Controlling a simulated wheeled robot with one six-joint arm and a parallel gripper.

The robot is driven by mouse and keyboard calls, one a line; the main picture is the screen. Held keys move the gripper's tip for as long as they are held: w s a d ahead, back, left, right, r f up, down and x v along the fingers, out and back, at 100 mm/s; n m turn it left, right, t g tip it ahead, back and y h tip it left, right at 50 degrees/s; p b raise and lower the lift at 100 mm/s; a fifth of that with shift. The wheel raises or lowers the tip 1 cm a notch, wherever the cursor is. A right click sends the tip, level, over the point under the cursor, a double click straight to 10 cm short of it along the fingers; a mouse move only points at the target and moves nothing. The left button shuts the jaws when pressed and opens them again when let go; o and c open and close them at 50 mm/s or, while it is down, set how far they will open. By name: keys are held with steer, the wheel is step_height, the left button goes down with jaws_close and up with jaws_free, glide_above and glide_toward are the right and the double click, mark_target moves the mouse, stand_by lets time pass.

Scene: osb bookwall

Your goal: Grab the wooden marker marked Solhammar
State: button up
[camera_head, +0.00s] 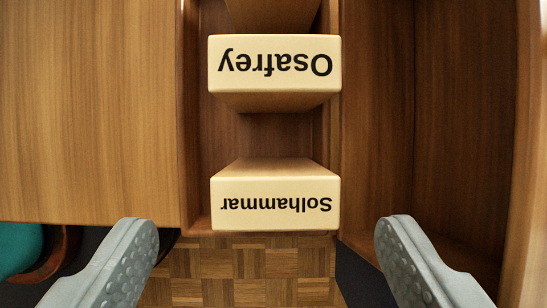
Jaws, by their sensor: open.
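The wooden marker marked Solhammar (275,204) is a pale block whose lettering appears upside down. It stands in a narrow wooden compartment, in the middle of the view. My gripper (267,262) is open and empty. Its two grey fingers show at the lower left and lower right, wider apart than the marker. The fingertips lie just below the marker in the picture and do not touch it.
A similar block marked Osafrey (275,64) sits above Solhammar, with a gap between them. Part of another block (272,12) shows at the top. Wooden panels (90,110) flank the compartment. Parquet floor (235,270) and a green chair seat (18,247) show below.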

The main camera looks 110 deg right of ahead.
mark_target(277, 216)
steer(key=shift+x, duration=2.55)
steer(key=shift+w+d, duration=0.15)
steer(key=c, duration=1.1)
